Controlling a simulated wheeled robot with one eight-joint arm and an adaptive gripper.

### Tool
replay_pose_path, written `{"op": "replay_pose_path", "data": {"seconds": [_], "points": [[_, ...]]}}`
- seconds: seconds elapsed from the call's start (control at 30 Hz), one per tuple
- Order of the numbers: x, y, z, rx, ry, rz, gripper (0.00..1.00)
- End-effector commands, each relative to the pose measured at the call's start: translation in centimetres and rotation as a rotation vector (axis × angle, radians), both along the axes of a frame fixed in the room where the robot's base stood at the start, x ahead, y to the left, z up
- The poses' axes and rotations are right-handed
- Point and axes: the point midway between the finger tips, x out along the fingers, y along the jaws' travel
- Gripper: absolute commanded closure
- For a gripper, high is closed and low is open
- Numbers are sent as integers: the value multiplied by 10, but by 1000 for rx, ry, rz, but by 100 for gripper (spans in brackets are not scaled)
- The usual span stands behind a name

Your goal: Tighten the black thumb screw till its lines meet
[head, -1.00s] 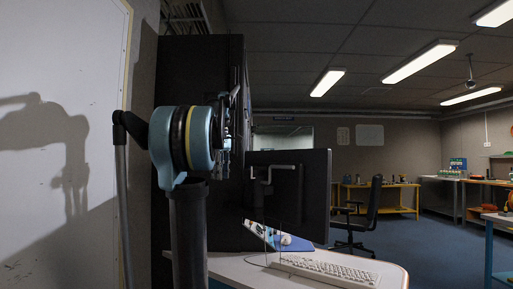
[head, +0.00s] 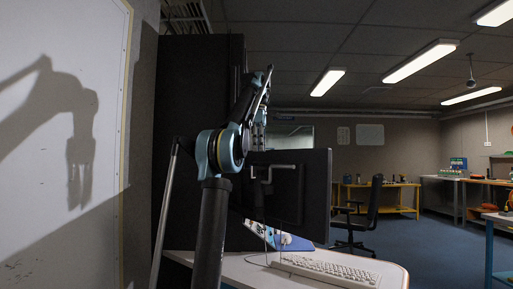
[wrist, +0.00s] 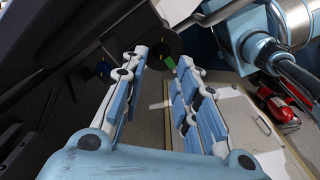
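In the wrist view my gripper (wrist: 162,58) has its two blue-and-white fingers spread apart, with nothing held between them. Beyond the fingertips is a dark round part (wrist: 160,40) with small yellow marks and a green patch below it. It may be the black thumb screw, but it is too dark to be sure, and I cannot tell whether its lines meet. In the head view my arm hides most of the gripper, and no thumb screw can be made out.
A tall black cabinet (head: 190,90) stands beside a monitor (head: 305,195). The desk (head: 240,270) carries a white keyboard (head: 325,268). An office chair (head: 370,215) stands behind. The wrist view shows a red extinguisher (wrist: 280,105) at the right.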

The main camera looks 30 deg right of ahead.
Motion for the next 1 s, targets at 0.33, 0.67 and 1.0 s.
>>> {"op": "replay_pose_path", "data": {"seconds": [0.33, 0.67, 1.0], "points": [[0, 1, -33, 0, 0, -1, 72], [0, 1, -58, 0, 0, -1, 72], [0, 1, -63, 0, 0, -1, 72]]}}
